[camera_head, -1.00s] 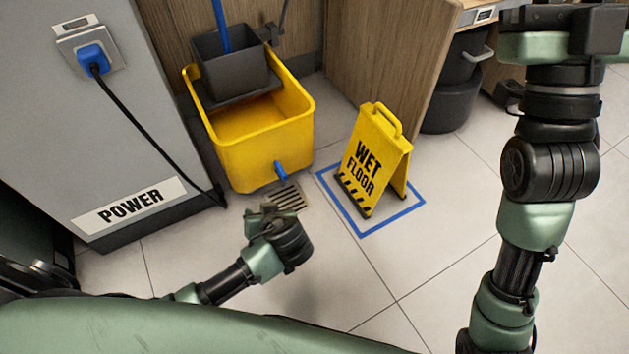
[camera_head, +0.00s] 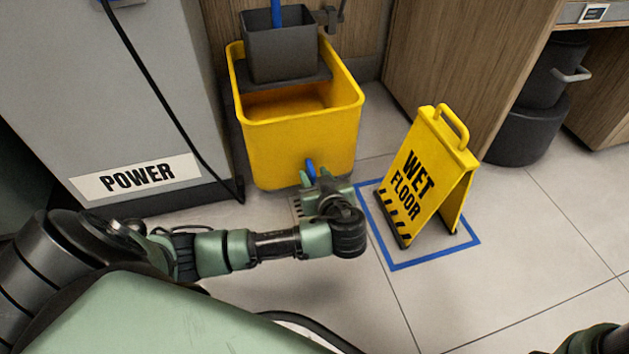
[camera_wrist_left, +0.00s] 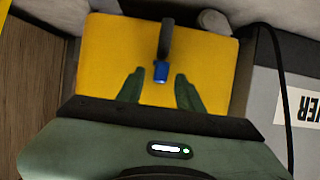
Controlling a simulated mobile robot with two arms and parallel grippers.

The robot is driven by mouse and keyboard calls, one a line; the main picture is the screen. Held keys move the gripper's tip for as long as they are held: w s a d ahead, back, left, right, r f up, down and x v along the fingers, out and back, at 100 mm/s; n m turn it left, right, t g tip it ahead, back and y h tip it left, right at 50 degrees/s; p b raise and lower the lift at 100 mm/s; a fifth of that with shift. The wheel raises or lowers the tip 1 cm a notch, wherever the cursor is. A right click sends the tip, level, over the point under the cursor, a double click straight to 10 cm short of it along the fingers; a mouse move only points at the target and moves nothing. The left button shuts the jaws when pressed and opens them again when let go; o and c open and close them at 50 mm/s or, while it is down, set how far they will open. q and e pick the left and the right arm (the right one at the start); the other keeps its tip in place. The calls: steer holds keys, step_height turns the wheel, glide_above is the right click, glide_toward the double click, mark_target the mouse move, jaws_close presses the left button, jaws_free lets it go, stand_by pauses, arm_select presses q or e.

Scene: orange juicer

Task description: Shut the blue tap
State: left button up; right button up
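The blue tap (camera_head: 310,169) is low on the front of the yellow mop bucket (camera_head: 298,150). In the left wrist view the tap (camera_wrist_left: 161,72) shows as a blue end on a dark stem, in front of the yellow bucket wall (camera_wrist_left: 110,50). My left gripper (camera_head: 322,184) is at the tap, low in front of the bucket. In the left wrist view its two fingers (camera_wrist_left: 159,89) are apart, with the tap's blue end between them. I cannot tell whether a finger touches it. My right gripper is out of view.
A yellow wet floor sign (camera_head: 428,180) stands inside a blue taped square (camera_head: 400,267) right of the gripper.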

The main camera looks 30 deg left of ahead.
arm_select(q)
steer(key=shift+w+a+f, duration=0.25)
steer(key=shift+w+a, duration=0.15)
steer(key=shift+a, duration=0.05)
